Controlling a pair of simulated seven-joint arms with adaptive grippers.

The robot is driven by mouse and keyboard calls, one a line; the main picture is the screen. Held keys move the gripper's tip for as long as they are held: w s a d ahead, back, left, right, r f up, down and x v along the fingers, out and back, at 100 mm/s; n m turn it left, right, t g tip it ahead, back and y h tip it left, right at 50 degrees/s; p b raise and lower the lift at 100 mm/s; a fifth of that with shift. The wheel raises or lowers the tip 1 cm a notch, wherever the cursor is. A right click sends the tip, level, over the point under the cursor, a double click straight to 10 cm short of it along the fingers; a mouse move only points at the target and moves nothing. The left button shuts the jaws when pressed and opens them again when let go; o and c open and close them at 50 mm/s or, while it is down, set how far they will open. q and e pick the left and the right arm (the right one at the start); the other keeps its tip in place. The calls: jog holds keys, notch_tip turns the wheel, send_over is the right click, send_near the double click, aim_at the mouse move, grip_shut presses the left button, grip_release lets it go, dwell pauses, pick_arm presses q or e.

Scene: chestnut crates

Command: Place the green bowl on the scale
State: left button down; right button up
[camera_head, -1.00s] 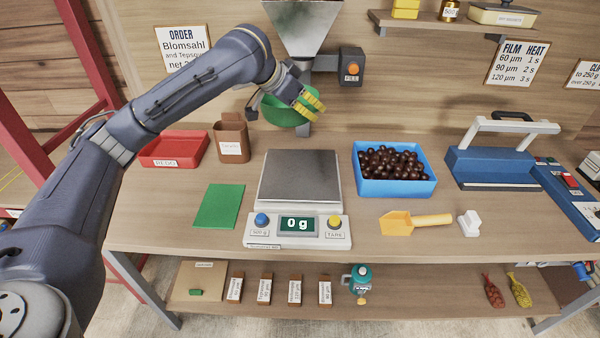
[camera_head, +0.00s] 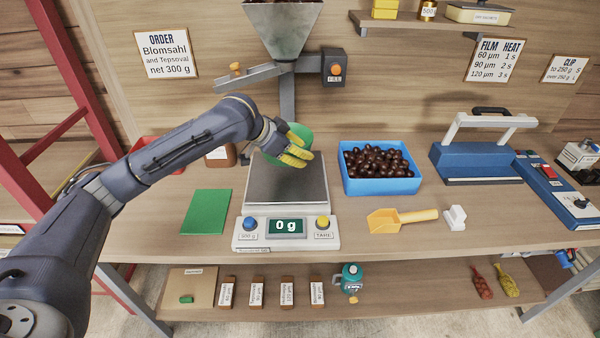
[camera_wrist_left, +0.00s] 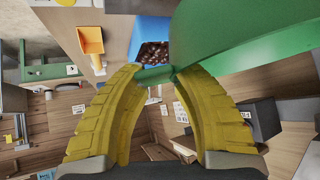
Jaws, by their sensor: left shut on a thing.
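The green bowl (camera_head: 272,147) is in my left gripper (camera_head: 297,150), whose yellow fingers are shut on its rim. It hangs over the back part of the scale, partly hidden by my gripper. In the left wrist view the bowl (camera_wrist_left: 240,30) fills the upper right, with its rim between the fingertips (camera_wrist_left: 158,75). The scale has a bare grey plate (camera_head: 287,185) and a white front with a display (camera_head: 286,227) reading 0 g. I cannot tell the exact gap between bowl and plate. My right gripper is not in view.
A blue crate of chestnuts (camera_head: 380,187) stands right of the scale, with a yellow scoop (camera_head: 400,219) in front of it. A green mat (camera_head: 206,212) lies to the left. A hopper (camera_head: 285,28) with a metal post rises behind. A brown container (camera_head: 221,157) is partly behind my arm.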

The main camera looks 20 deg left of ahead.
pick_arm(q)
jog(key=shift+f, duration=3.55)
jog(key=c, duration=1)
grip_release()
jog(key=shift+c, duration=0.2)
jog(key=shift+r, duration=0.1)
jog(key=v, duration=1.2)
